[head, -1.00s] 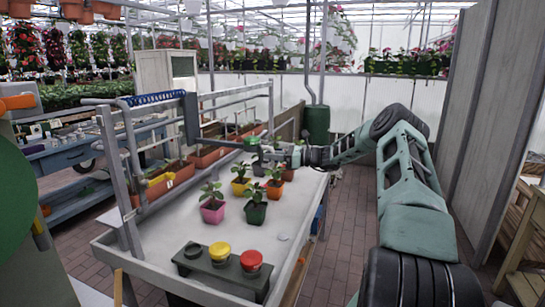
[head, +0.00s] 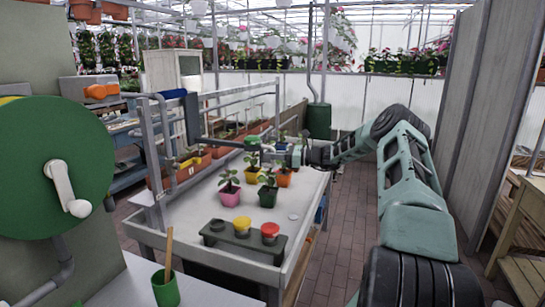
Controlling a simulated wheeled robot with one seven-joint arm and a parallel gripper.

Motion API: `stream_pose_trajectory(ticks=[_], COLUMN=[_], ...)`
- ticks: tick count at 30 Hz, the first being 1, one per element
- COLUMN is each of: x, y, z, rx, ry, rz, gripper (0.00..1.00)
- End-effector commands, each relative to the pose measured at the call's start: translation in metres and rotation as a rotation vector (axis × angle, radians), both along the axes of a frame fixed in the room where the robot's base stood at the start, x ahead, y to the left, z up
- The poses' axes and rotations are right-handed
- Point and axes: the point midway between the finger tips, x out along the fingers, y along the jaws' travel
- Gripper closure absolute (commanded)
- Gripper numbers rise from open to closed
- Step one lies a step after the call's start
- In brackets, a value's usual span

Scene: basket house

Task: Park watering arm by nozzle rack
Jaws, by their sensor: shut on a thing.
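The watering arm (head: 222,143) is a dark grey bar reaching out over the bench from an upright carriage (head: 193,120) on the grey rail frame. Its green end (head: 251,142) hangs above the plants. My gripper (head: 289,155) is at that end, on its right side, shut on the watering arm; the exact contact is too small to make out. The nozzle rack (head: 242,245), a dark green block with a yellow cap, a red cap and one dark socket, sits at the bench's near edge, nearer the camera than my gripper.
Several potted seedlings, such as one in a pink pot (head: 230,196), stand on the white bench (head: 205,210) below the arm. A green reel (head: 60,170) with a crank and a green cup (head: 166,290) are at the left. Brick floor is free right of the bench.

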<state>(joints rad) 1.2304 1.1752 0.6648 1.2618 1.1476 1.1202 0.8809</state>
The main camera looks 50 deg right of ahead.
Motion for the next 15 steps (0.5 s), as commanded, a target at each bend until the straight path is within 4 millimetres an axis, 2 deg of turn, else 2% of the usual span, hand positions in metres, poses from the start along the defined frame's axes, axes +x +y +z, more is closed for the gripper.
stream_pose_trajectory(ticks=[6, 7, 9, 15], x=[-0.0018, -0.0018, -0.0017, -0.001], y=[0.0047, 0.0049, 0.005, 0.0038], z=[-0.0025, -0.0026, -0.0027, -0.0018], rx=[0.003, 0.003, 0.003, 0.003], ry=[0.002, 0.002, 0.002, 0.002], rz=[0.016, 0.016, 0.016, 0.012], gripper=[1.0, 0.8, 0.67, 0.67])
